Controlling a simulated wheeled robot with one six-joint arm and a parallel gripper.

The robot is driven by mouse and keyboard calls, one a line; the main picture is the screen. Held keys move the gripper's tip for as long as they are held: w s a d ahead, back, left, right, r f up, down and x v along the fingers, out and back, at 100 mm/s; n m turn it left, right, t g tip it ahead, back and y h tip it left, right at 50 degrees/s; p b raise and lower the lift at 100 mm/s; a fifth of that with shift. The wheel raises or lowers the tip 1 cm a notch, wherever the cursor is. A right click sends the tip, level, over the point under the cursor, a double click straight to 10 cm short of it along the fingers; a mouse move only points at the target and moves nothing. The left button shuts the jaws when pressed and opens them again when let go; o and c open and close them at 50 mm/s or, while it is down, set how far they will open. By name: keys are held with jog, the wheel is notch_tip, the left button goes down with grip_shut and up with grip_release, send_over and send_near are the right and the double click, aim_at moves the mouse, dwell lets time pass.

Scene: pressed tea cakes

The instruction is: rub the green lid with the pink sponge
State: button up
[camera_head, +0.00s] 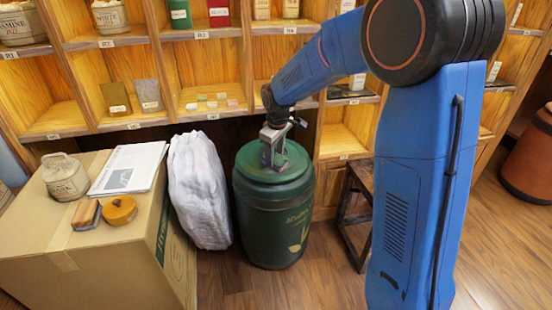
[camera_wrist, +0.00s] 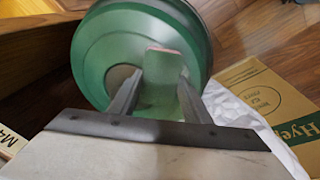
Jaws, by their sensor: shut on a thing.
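The green lid (camera_head: 246,163) tops a dark green barrel (camera_head: 270,222) on the floor. My gripper (camera_head: 273,160) points down over the lid, its fingertips close to the lid's top. A hint of pink shows beside the fingers in the head view. In the wrist view the lid (camera_wrist: 105,40) lies behind the fingers, and my gripper (camera_wrist: 160,88) is shut on the pink sponge (camera_wrist: 163,66), whose pinkish edge shows at its far end. The sponge appears to be at the lid's surface; whether it touches cannot be told. Most of it is hidden in the head view.
A white sack (camera_head: 198,190) stands left of the barrel. A cardboard box (camera_head: 95,250) at the left bears a jar (camera_head: 65,178), papers (camera_head: 128,168), a brush-like block (camera_head: 86,214) and a yellow round thing (camera_head: 119,210). Shelves (camera_head: 125,125) stand behind; a dark stool (camera_head: 357,200) stands right of the barrel.

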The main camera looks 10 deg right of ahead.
jog(key=shift+r, duration=0.15)
jog(key=shift+s+r, duration=0.2)
jog(key=shift+r, duration=0.75)
jog(key=shift+s+r, duration=0.15)
jog(key=shift+r, duration=0.75)
jog(key=shift+s+r, duration=0.2)
jog(key=shift+r, duration=0.75)
jog(key=r, duration=0.3)
jog(key=shift+s, duration=0.3)
